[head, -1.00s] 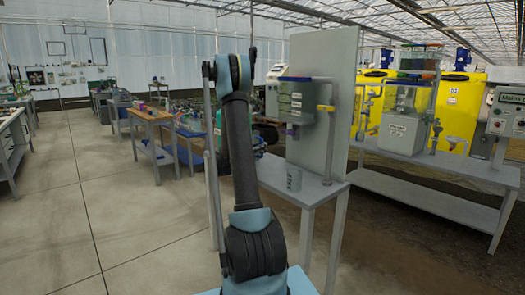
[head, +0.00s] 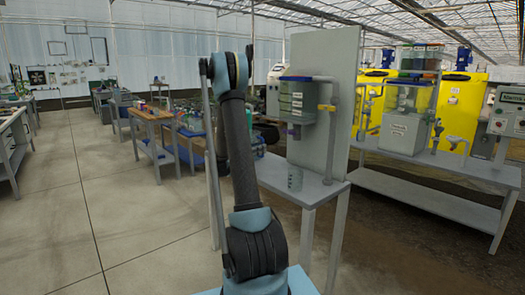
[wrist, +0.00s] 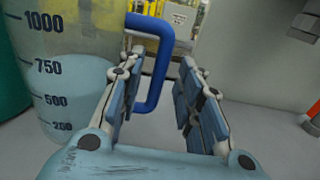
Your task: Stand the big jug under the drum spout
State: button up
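The big jug (wrist: 68,95) fills the left of the wrist view. It is clear, with dark marks from 200 to 1000, yellowish behind its upper part, and a blue handle (wrist: 150,60). My gripper (wrist: 158,68) is open, with its fingers on either side of the handle's upright bar; contact is not clear. In the head view my arm hides the gripper, and I cannot make out the big jug. The drum (head: 297,100), translucent grey-green, is mounted against a pale upright panel. Its purple spout (head: 292,131) points down above a grey table (head: 318,190).
A yellow valve handle (head: 326,108) sits right of the drum. A long bench (head: 430,200) with dosing gear stands further right. Open concrete floor lies to the left.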

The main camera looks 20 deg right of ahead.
jog(key=v, duration=0.8)
jog(key=shift+s+a, duration=0.15)
jog(key=shift+a, duration=0.15)
jog(key=s+a+m+g+y, duration=0.3)
jog(key=s+m+y, duration=0.7)
jog(key=s, duration=1.4)
jog(key=s+a+f+m+y, duration=0.2)
jog(key=s+a+f+m, duration=0.1)
jog(key=s, duration=0.4)
jog(key=s+a+f+m+y, duration=0.2)
jog(key=s+a+f+m, duration=0.1)
jog(key=s+a+m, duration=0.2)
jog(key=s+a+f+m+g+y, duration=0.1)
jog(key=s+a+f+m+y, duration=0.2)
jog(key=s+a, duration=0.3)
jog(key=s, duration=0.4)
jog(key=shift+m, duration=0.4)
jog(key=shift+s+a, duration=0.1)
jog(key=shift+s, duration=0.05)
jog(key=shift+w+f, duration=0.15)
jog(key=shift+w, duration=0.25)
